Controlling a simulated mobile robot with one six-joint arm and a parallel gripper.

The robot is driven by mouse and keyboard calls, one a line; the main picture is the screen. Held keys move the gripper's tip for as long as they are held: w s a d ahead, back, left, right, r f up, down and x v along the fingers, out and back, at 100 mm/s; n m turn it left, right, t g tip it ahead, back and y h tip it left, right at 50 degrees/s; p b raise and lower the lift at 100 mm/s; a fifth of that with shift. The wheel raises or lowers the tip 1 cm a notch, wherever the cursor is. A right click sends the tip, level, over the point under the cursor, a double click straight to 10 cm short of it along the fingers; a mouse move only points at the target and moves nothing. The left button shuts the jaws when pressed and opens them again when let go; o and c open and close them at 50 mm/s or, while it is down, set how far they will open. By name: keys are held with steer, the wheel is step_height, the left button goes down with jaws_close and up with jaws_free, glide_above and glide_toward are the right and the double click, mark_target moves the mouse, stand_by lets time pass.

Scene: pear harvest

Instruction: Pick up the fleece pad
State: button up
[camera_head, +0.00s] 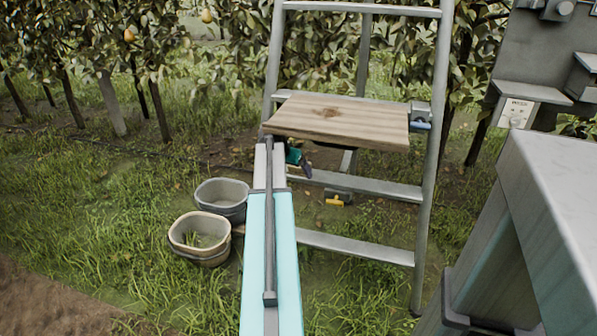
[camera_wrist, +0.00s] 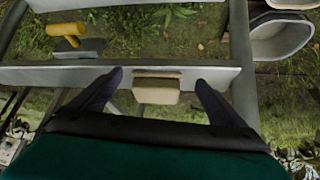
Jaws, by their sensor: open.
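The fleece pad appears to be the small beige block (camera_wrist: 157,91) in the wrist view, at the grey ladder rung (camera_wrist: 55,77). My gripper (camera_wrist: 160,80) is open, with one dark finger on each side of the block and a visible gap on both sides. The jaws are not closed on it. In the head view my gripper (camera_head: 304,168) is partly hidden beneath the wooden board on the ladder, and I cannot make out the pad there.
The wooden board (camera_head: 340,120) rests on the ladder (camera_head: 429,165) close above my gripper. A yellow-handled tool (camera_head: 335,202) lies low by the ladder; it also shows in the wrist view (camera_wrist: 67,30). Two buckets, one grey (camera_head: 222,192) and one beige (camera_head: 199,232), stand left on grass.

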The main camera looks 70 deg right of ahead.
steer(key=shift+d, duration=0.15)
steer(key=shift+s+d+b, duration=0.2)
steer(key=shift+d, duration=1)
steer(key=shift+s+d+b, duration=0.15)
steer(key=shift+d, duration=1.05)
steer(key=shift+d+f, duration=0.15)
steer(key=shift+f, duration=0.35)
steer(key=c, duration=1.1)
